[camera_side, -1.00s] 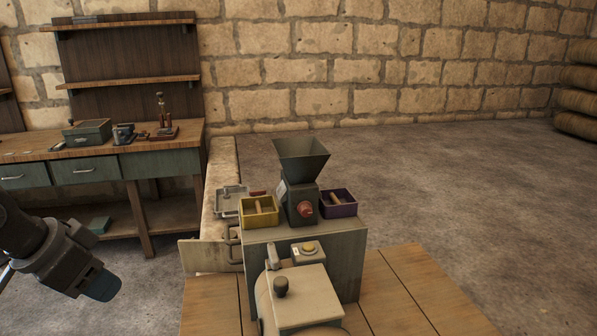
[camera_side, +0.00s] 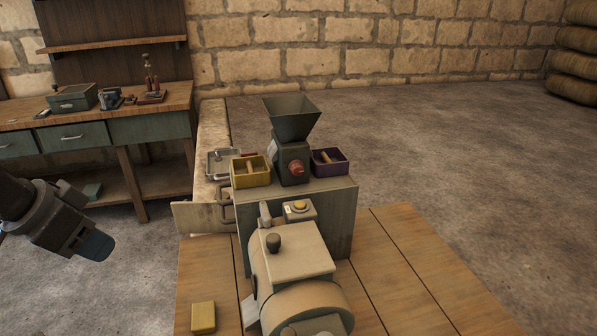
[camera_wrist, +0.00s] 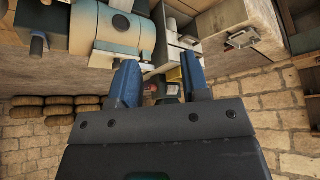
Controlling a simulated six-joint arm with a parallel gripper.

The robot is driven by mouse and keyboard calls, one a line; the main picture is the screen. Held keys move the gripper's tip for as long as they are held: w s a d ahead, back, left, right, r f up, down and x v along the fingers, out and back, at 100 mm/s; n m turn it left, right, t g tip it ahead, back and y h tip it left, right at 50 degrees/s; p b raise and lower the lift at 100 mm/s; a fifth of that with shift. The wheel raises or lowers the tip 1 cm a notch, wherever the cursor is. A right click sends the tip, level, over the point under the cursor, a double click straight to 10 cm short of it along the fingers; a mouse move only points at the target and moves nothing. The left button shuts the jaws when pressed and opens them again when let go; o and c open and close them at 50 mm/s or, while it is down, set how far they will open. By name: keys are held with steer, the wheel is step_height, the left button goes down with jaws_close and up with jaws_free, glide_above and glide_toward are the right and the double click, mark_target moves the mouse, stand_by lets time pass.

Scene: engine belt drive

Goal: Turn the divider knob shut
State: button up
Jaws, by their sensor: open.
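A red round knob (camera_side: 296,167), which I take for the divider knob, sits on the front of a dark housing under a grey hopper (camera_side: 292,118). Its exact turn angle is too small to read. My gripper (camera_side: 98,247) is at the left of the side view, well apart from the knob and pointing down to the right. In the wrist view my gripper (camera_wrist: 160,72) is open and empty, its two blue fingers apart. A small red part, likely the knob (camera_wrist: 168,91), shows between the fingers, partly hidden by the gripper body.
A yellow bin (camera_side: 251,180) and a purple bin (camera_side: 329,172) flank the hopper on a grey cabinet (camera_side: 340,210). A cream machine with a black knob (camera_side: 273,242) stands in front. A yellow block (camera_side: 203,317) lies on the wooden top.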

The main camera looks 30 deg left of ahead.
steer(key=shift+o, duration=0.9)
steer(key=shift+w+r+m, duration=0.2)
steer(key=shift+w+m, duration=0.1)
steer(key=shift+m, duration=0.1)
steer(key=w+r+m+y, duration=0.2)
steer(key=w+m, duration=0.4)
steer(key=m+t+y, duration=0.5)
steer(key=m+y, duration=0.1)
steer(key=m, duration=1.3)
glide_toward(299, 171)
steer(key=x, duration=0.8)
steer(key=shift+w+a+f, duration=0.15)
steer(key=shift+f, duration=0.05)
steer(key=shift+c, duration=0.3)
